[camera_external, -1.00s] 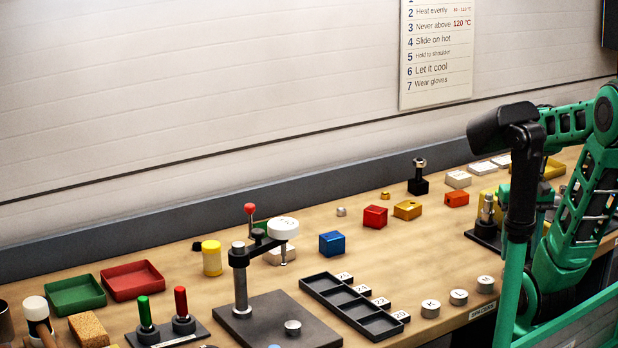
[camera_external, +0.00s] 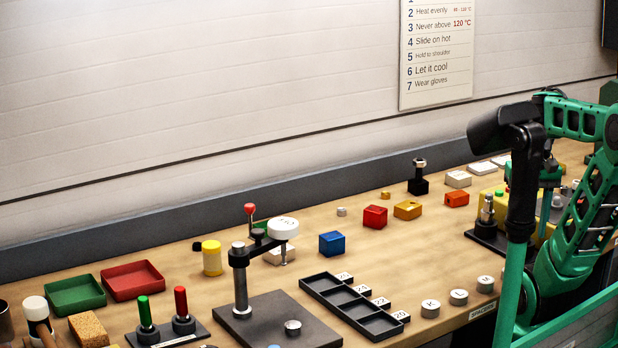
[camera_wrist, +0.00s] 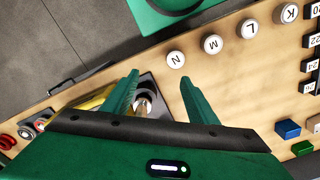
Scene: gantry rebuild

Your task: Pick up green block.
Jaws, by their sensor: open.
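The green block (camera_external: 261,226) sits toward the back of the bench in the external view, mostly hidden behind the press with the red knob and white disc. A small green block (camera_wrist: 302,148) shows at the lower right of the wrist view, beside the blue block (camera_wrist: 288,128). My gripper (camera_wrist: 160,80) is open and empty, its two green fingers apart above a dark fixture at the bench's right part. It is well away from the green block. In the external view the fingers are hard to make out behind my arm.
The press (camera_external: 241,280) and blue block (camera_external: 332,243) stand close to the green block.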

